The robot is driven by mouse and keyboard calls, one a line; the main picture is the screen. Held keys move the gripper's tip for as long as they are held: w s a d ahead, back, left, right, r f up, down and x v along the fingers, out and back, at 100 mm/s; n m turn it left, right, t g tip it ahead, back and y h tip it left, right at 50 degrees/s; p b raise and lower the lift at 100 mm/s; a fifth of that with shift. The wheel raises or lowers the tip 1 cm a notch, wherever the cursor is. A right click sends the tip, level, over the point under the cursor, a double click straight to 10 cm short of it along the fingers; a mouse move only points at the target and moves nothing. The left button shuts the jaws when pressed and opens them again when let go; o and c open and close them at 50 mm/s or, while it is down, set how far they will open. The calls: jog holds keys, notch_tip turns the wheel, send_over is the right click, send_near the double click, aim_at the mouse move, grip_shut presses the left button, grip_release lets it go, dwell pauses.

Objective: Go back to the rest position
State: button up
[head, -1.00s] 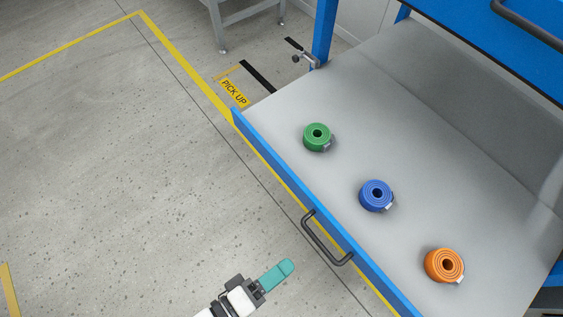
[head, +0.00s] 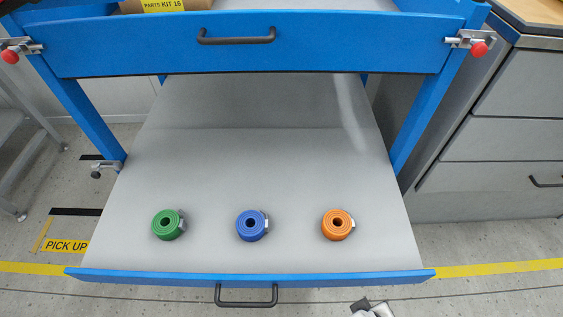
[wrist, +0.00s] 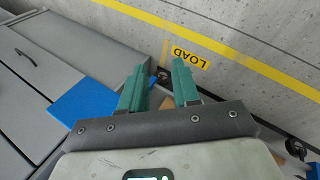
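My gripper shows in the wrist view (wrist: 160,88) with its two teal fingers apart and nothing between them. It points over the floor near a yellow line and a LOAD label. In the head view only a small grey and white piece of my arm shows at the bottom edge; the fingers are out of frame there. The open lower drawer (head: 300,257) holds a green roll (head: 168,225), a blue roll (head: 251,226) and an orange roll (head: 338,225) in a row. My gripper is apart from all three.
The blue upper drawer (head: 330,50) with a dark handle is above the open drawer. Red-knobbed clamps (head: 479,48) stick out at its sides. A grey cabinet (head: 490,140) stands at the right. The floor at left has a PICK UP label (head: 66,246).

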jog(key=s+d+r+m+g+y, duration=0.2)
jog(key=s+d+m+y, duration=0.25)
jog(key=d, duration=0.25)
notch_tip(320, 180, up, 28)
jog(key=p, duration=2.8)
jog(key=shift+w+a, duration=0.15)
